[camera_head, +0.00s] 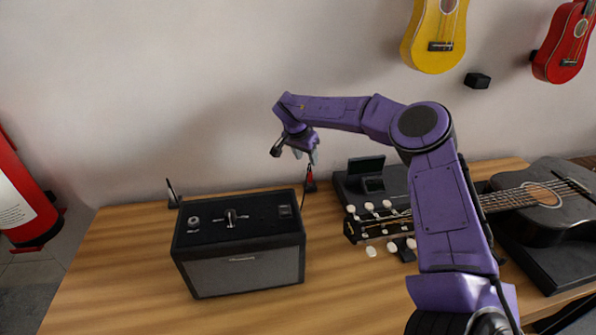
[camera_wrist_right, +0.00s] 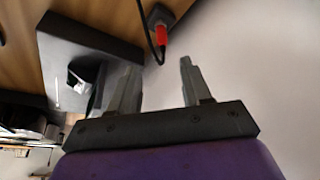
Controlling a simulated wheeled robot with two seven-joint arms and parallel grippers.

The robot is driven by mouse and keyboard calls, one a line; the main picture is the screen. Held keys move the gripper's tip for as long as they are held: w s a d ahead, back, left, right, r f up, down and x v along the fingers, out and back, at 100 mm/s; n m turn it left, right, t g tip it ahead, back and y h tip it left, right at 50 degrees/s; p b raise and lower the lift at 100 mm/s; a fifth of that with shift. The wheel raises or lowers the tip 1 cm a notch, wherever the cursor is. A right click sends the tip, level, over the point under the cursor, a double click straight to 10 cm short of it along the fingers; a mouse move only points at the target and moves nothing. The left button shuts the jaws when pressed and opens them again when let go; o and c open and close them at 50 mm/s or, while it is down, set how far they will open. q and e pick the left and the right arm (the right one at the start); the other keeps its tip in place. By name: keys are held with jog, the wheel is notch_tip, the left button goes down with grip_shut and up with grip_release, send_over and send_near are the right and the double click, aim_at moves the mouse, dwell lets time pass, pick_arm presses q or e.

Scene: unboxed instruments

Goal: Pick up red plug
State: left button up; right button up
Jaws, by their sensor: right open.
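The red plug (camera_head: 309,174) stands upright at the back of the wooden table, just right of the black amplifier, in a small dark base. In the right wrist view the red plug (camera_wrist_right: 161,36) shows beyond the fingertips, with a black cable beside it. My right gripper (camera_head: 314,154) is just above the plug, apart from it. In the right wrist view the right gripper (camera_wrist_right: 158,72) has its two fingers spread with nothing between them. My left gripper is not in view.
A black amplifier (camera_head: 245,268) stands left of the plug. A black case (camera_head: 345,187) and a guitar headstock with white pegs (camera_head: 370,228) lie to the right. The wall (camera_head: 200,90) is close behind. The table's front left (camera_head: 120,290) is clear.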

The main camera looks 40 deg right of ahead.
aim_at(309, 174)
jog(key=x, duration=0.3)
jog(key=p+x, duration=0.1)
jog(key=x, duration=0.5)
jog(key=shift+w+a+f+p, duration=0.2)
jog(key=shift+a+f+p, duration=0.1)
jog(key=shift+f, duration=0.1)
jog(key=shift+d+f, duration=0.2)
grip_shut()
